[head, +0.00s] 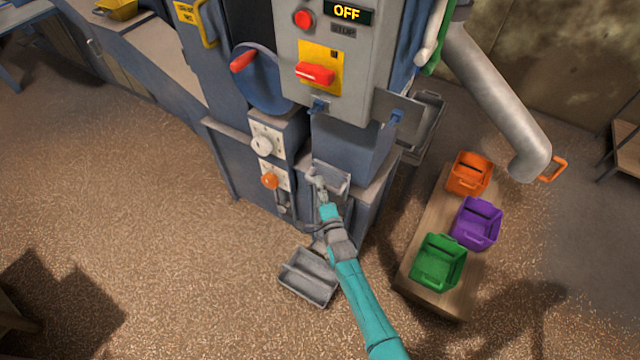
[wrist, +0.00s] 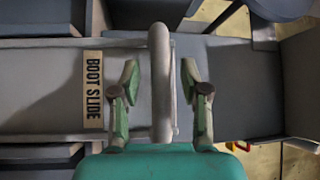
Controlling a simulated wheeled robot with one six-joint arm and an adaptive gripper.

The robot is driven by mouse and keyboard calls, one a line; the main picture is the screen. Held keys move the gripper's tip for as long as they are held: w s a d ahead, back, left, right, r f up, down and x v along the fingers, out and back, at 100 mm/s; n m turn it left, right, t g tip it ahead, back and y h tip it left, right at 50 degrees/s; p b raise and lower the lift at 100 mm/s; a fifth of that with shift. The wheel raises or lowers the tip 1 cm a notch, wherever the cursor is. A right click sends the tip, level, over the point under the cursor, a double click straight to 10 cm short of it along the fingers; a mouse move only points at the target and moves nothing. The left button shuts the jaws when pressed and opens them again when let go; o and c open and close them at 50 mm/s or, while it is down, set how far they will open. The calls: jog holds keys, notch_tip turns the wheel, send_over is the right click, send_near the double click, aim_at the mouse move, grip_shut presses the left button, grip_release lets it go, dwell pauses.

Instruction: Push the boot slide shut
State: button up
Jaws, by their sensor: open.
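The boot slide is a grey drawer-like plate (head: 332,177) low on the front of the blue machine. In the wrist view a tan label reading BOOT SLIDE (wrist: 93,88) lies on a flat grey surface. A rounded grey bar handle (wrist: 160,110) stands right of the label. My gripper (wrist: 160,72) is open, with one green-padded finger on each side of the bar and visible gaps between. In the head view my gripper (head: 320,190) is at the slide's front. How far the slide stands out is hard to tell.
A grey open bin (head: 309,277) lies on the floor below my arm. Orange (head: 468,173), purple (head: 477,223) and green (head: 438,261) bins stand on a wooden bench at right. The panel above reads OFF (head: 347,13).

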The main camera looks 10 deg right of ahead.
jog(key=shift+w, duration=0.5)
grip_shut()
notch_tip(320, 180, down, 8)
jog(key=shift+r, duration=0.15)
dwell(0.3)
